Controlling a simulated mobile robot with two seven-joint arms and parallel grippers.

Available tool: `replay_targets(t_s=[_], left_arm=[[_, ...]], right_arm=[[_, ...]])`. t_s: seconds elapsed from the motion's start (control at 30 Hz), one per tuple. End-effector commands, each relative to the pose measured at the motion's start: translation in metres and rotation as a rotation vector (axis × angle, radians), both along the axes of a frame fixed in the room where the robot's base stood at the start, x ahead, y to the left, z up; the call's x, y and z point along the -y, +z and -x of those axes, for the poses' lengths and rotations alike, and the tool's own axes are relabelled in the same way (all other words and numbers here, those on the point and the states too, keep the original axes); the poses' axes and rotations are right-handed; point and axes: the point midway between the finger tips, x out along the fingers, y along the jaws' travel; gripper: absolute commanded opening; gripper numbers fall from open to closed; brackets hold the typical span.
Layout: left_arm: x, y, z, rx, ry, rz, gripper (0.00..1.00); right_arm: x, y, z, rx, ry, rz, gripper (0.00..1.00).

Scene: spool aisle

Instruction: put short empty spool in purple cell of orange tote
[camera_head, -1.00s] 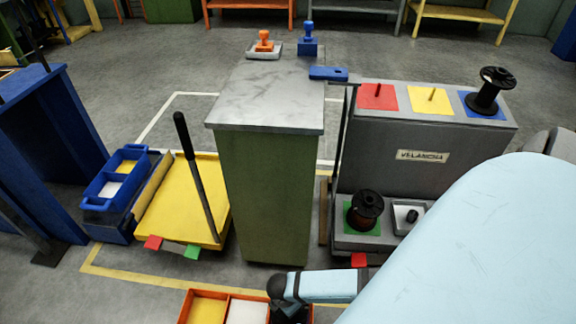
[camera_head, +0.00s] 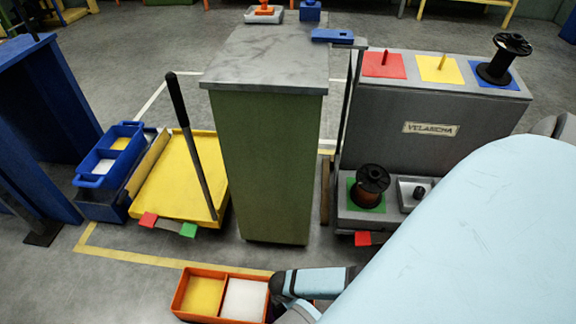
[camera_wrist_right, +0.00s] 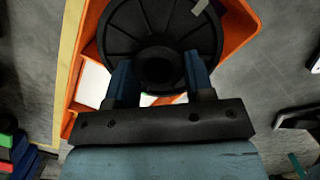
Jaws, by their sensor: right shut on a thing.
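A black spool (camera_wrist_right: 160,28) is between the two blue fingers of my right gripper (camera_wrist_right: 160,78) in the right wrist view. Its round flange faces the camera, and no winding shows on it. The orange tote (camera_wrist_right: 232,48) lies beneath the spool there. The tote also shows at the bottom of the head view (camera_head: 222,269), with a yellow cell (camera_head: 203,295) and a white cell (camera_head: 244,299). The right gripper's fingers are hidden in the head view. My left gripper is not in view.
A green cabinet (camera_head: 267,165) stands behind the tote. At right, a grey rack (camera_head: 385,120) holds a black spool (camera_head: 503,60) and a copper-wound spool (camera_head: 369,186). At left are a yellow cart (camera_head: 175,180) and a blue tote (camera_head: 92,182).

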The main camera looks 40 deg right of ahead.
Motion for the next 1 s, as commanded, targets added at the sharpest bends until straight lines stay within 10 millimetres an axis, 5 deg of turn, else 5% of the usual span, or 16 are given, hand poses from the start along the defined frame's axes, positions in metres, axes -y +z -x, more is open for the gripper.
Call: replay_targets(t_s=[0.37,0.4,0.5,0.8,1.0], left_arm=[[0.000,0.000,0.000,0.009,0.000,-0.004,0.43],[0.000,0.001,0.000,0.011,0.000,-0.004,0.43],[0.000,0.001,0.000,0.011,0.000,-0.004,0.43],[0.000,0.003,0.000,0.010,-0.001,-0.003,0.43],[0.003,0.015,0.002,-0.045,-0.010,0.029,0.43]], right_arm=[[0.000,-0.003,-0.002,0.002,0.000,0.000,0.01],[0.000,-0.003,-0.001,0.001,0.000,0.000,0.55],[0.000,-0.003,-0.001,0.001,0.000,0.000,0.74],[0.000,0.000,-0.001,0.001,0.000,0.000,0.74],[-0.004,0.032,-0.001,0.002,0.001,-0.001,0.74]])
